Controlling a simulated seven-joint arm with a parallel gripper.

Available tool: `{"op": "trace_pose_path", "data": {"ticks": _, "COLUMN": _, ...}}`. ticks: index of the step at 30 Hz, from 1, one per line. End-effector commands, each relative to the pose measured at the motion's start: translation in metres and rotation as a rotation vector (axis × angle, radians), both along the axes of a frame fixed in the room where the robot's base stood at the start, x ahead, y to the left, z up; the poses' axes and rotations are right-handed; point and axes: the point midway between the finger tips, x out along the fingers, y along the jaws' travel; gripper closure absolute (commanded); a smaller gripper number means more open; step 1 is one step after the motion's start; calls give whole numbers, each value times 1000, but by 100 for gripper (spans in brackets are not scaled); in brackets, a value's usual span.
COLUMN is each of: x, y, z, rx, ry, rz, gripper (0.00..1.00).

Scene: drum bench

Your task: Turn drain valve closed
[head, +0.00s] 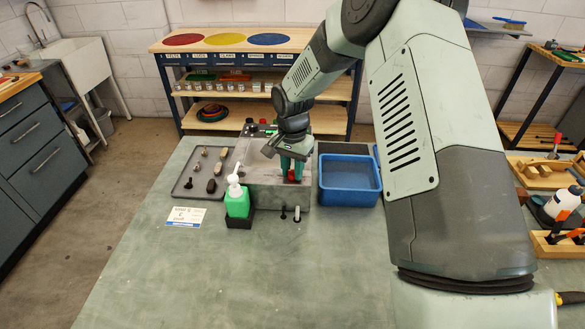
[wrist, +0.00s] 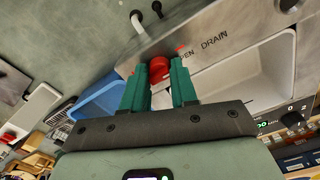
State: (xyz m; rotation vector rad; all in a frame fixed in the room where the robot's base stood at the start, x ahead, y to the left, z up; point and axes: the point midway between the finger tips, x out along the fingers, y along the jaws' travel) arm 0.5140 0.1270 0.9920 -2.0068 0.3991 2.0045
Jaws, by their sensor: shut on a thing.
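The red drain valve (head: 291,177) is on the near side of the grey metal sink unit (head: 262,194), at its right. My gripper (head: 292,163) reaches down over it with green fingers. In the wrist view the red valve (wrist: 159,64) sits between the two fingertips of my gripper (wrist: 159,74), which are shut on it. Beside it the panel (wrist: 215,55) carries the word DRAIN and a partly covered word ending in "EN". The fingers hide part of the valve, so its exact angle cannot be told. A white basin (wrist: 245,75) lies beyond the panel.
A blue bin (head: 349,199) stands close to the right of the sink unit. A green pump bottle (head: 237,203) stands at its near left corner. A grey tray (head: 183,190) with small parts and a label card (head: 186,216) lie left. The bench front (head: 240,285) is clear.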

Motion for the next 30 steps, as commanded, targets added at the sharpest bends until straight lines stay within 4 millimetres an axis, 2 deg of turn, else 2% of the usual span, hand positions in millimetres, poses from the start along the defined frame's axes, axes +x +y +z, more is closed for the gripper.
{"op": "trace_pose_path", "data": {"ticks": 8, "x": 0, "y": 0, "z": 0, "rx": 0, "ry": 0, "rz": 17, "gripper": 100}}
{"op": "trace_pose_path", "data": {"ticks": 14, "x": 0, "y": 0, "z": 0, "rx": 0, "ry": 1, "rz": 93, "gripper": 100}}
{"op": "trace_pose_path", "data": {"ticks": 30, "x": -1, "y": 0, "z": 0, "rx": 0, "ry": 2, "rz": 565, "gripper": 100}}
